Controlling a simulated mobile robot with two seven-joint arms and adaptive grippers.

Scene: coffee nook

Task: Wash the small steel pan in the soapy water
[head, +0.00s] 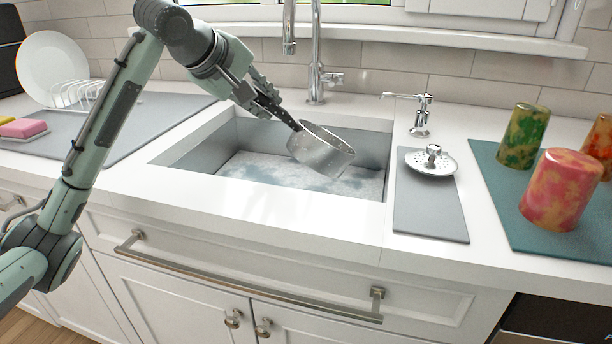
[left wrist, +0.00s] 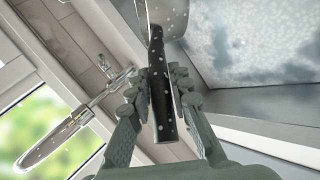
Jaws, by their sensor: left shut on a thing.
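The small steel pan (head: 322,152) hangs tilted over the sink, with its black handle up and to the left. My left gripper (head: 272,108) is shut on that handle; the handle (left wrist: 160,85) runs between the fingers (left wrist: 160,98) in the left wrist view. Light specks dot the handle and pan there. The soapy water (head: 270,172) lies in the sink basin, with pale foam on bluish water; it also shows in the left wrist view (left wrist: 250,40). The pan's lower edge is close above the foam; I cannot tell whether it touches. My right gripper is not in view.
The chrome faucet (head: 316,75) stands behind the sink. A dish rack with a plate (head: 52,68) and sponges (head: 22,128) are at left.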

